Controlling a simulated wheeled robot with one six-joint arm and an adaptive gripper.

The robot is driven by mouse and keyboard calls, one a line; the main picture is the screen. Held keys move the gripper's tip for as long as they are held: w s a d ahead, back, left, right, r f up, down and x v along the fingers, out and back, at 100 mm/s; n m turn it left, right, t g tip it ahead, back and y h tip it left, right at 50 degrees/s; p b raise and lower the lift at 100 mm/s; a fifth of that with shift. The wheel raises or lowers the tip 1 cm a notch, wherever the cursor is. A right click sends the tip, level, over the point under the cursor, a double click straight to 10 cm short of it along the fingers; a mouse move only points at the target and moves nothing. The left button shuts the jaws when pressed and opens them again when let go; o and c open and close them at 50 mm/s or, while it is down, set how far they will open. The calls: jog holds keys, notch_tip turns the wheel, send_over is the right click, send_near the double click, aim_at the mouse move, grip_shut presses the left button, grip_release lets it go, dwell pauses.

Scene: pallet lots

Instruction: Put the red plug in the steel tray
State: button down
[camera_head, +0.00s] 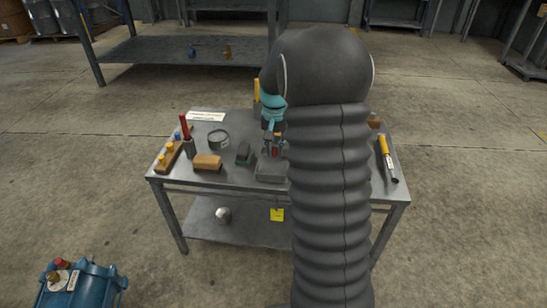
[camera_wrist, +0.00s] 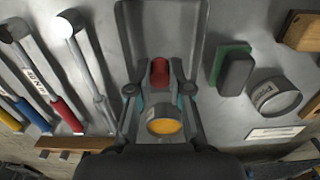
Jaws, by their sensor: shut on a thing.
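The red plug (camera_wrist: 160,72) is between the two fingers of my gripper (camera_wrist: 160,88) in the wrist view. It also shows as a small red spot (camera_head: 274,153) in the head view, below my gripper (camera_head: 273,142). My gripper is shut on it. The steel tray (camera_wrist: 160,14) is grey and lies on the bench at the front, below and around the plug in the wrist view. Its front part (camera_head: 270,174) shows in the head view. My arm hides its right side there. I cannot tell whether the plug touches the tray floor.
A yellow-topped upright thing (camera_wrist: 165,126) stands close behind the fingers. A green-and-black block (camera_head: 244,153), a round tin (camera_head: 218,139) and a wooden block (camera_head: 207,162) are left of the tray. Little bench room is clear.

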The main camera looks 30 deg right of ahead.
aim_at(274, 155)
jog(key=shift+w+a+f, duration=0.1)
jog(key=shift+w+f, duration=0.05)
jog(key=shift+f, duration=1.95)
jog(key=c, duration=1.1)
grip_release()
jog(key=shift+f, duration=0.1)
